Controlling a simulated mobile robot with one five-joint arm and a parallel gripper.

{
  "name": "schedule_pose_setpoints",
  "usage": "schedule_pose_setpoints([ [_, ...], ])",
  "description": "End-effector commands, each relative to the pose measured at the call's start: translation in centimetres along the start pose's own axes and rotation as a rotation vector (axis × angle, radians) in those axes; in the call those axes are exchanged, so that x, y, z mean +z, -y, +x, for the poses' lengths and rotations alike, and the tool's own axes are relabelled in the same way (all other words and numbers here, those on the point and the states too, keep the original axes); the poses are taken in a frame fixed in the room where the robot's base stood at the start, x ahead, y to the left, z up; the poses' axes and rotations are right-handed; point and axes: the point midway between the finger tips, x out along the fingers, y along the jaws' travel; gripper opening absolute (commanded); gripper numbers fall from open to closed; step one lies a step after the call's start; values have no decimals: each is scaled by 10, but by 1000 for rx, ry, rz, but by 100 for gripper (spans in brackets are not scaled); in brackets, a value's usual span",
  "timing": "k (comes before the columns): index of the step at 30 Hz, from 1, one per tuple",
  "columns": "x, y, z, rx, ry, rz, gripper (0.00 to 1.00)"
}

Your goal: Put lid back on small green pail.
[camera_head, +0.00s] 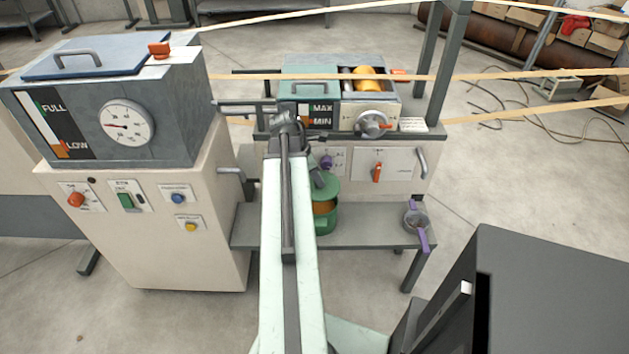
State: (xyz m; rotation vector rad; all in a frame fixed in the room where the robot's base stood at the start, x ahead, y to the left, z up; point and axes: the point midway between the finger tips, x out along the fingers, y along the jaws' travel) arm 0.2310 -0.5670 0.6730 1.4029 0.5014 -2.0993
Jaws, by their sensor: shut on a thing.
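The small green pail (326,223) stands on the low grey shelf in front of the machine, just right of my arm. Its left side is hidden behind my arm. Its round green lid (327,189) is over the pail, and orange shows between the lid and the pail's green front. I cannot tell whether the lid's far edge touches the rim. My gripper (316,171) is mostly hidden behind my arm; it is at the top of the lid and shut on it.
The low shelf (375,235) also holds a small grey pot (416,218) with purple handles. A machine with a MAX/MIN gauge (320,115) stands behind. A taller FULL/LOW machine (110,120) is on the left. The shelf between pail and pot is clear.

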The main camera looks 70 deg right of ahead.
Motion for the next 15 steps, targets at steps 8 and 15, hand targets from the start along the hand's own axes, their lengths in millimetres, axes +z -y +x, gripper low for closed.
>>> schedule_pose_setpoints([
  [8, -7, 0, 17, 0, 0, 0, 0],
  [15, -17, 0, 43, 0, 0, 0, 0],
])
